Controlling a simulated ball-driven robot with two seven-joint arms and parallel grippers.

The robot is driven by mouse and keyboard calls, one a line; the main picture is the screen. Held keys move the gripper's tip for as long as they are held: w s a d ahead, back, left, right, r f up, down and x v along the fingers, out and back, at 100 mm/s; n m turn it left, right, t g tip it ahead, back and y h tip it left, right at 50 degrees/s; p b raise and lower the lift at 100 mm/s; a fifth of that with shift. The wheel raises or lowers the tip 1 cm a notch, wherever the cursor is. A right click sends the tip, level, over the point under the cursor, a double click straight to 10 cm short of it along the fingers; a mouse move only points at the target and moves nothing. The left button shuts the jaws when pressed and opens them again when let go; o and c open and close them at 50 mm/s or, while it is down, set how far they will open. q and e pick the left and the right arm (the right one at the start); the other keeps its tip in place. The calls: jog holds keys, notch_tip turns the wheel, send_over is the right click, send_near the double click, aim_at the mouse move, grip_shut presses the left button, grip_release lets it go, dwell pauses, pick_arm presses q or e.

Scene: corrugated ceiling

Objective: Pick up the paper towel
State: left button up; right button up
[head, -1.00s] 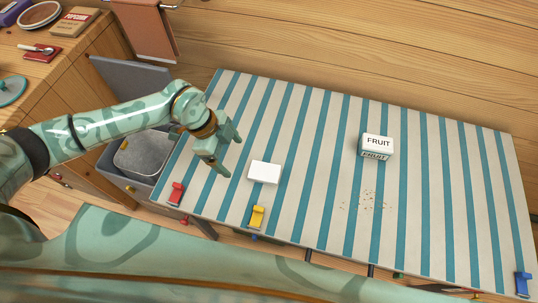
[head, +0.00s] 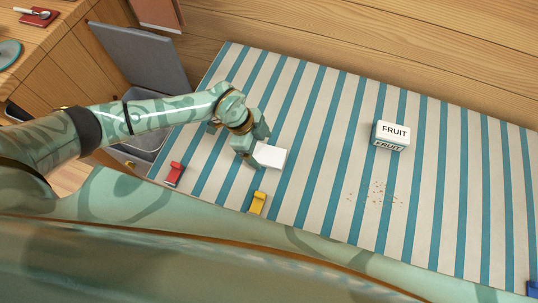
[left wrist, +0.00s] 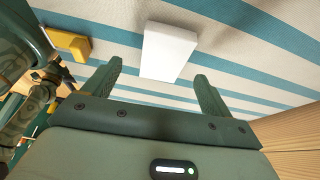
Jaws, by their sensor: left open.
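The paper towel, a flat white rectangle (head: 271,155), lies on the striped tablecloth near the table's left front part. My left gripper (head: 252,143) is open at the left edge of the towel. In the left wrist view the towel (left wrist: 168,52) lies ahead, between the lines of the two open fingers (left wrist: 158,82), with nothing held. Whether the fingers overlap its near edge is hard to tell. My right gripper is not in view.
A FRUIT box (head: 391,135) stands right of centre, with crumbs (head: 377,194) in front of it. An open bin (head: 150,140) is at the left.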

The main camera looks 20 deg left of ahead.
aim_at(268, 154)
pick_arm(q)
jog(key=x, duration=0.1)
jog(key=b+x, duration=0.1)
jog(key=x, duration=0.2)
jog(key=shift+w+d+f+b, duration=0.1)
jog(key=shift+w+f+b, duration=0.1)
jog(key=shift+w+b, duration=0.15)
jog(key=shift+r, duration=0.1)
jog(key=c, duration=1.1)
